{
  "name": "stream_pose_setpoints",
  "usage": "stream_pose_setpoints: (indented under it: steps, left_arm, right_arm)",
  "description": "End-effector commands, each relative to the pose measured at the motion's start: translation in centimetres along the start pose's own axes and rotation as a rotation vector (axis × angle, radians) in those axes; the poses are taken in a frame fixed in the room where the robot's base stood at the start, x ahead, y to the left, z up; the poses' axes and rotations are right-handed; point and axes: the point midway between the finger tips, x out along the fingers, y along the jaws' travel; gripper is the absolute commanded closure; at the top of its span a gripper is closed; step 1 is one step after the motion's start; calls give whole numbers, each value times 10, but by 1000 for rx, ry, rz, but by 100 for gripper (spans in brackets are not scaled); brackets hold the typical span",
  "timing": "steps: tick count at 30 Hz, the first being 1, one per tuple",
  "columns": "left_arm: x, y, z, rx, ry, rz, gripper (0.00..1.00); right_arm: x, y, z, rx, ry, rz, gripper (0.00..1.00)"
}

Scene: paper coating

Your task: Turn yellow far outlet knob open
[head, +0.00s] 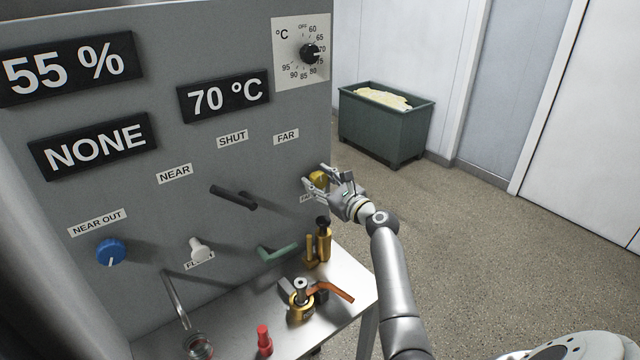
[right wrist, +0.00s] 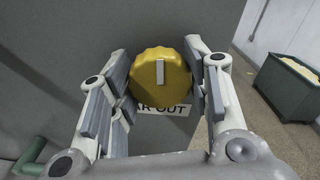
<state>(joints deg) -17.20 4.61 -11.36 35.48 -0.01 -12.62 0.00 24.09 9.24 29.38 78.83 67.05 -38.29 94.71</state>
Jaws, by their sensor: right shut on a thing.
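The yellow far outlet knob (head: 318,179) sits low at the right edge of the grey panel, partly covered by my right gripper (head: 322,184) in the head view. In the right wrist view the round knob (right wrist: 160,76) has a ridged rim and a pale pointer mark that stands about vertical. The label below it, partly hidden, ends in "AR OUT" (right wrist: 166,110). My right gripper (right wrist: 160,82) has one finger on each side of the knob and is shut on it. My left gripper is not in view.
A black lever (head: 233,197), a white knob (head: 200,249) and a blue knob (head: 111,252) are on the panel to the left. A metal shelf (head: 345,318) below holds brass fittings (head: 302,300) and a red item (head: 264,341). A green bin (head: 385,135) stands behind on open floor.

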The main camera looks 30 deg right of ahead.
Motion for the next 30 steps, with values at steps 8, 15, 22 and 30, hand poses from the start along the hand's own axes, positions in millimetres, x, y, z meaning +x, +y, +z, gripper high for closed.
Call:
stream_pose_setpoints:
  steps: [8,15,22,30]
  left_arm:
    - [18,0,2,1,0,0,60]
    - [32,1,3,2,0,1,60]
    - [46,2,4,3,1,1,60]
    - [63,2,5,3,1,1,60]
  right_arm:
    - [0,1,-3,-240,-1,-1,79]
    - [0,2,-3,-470,0,1,79]
    - [0,2,-4,-689,0,1,79]
    - [0,2,-4,-946,0,1,79]
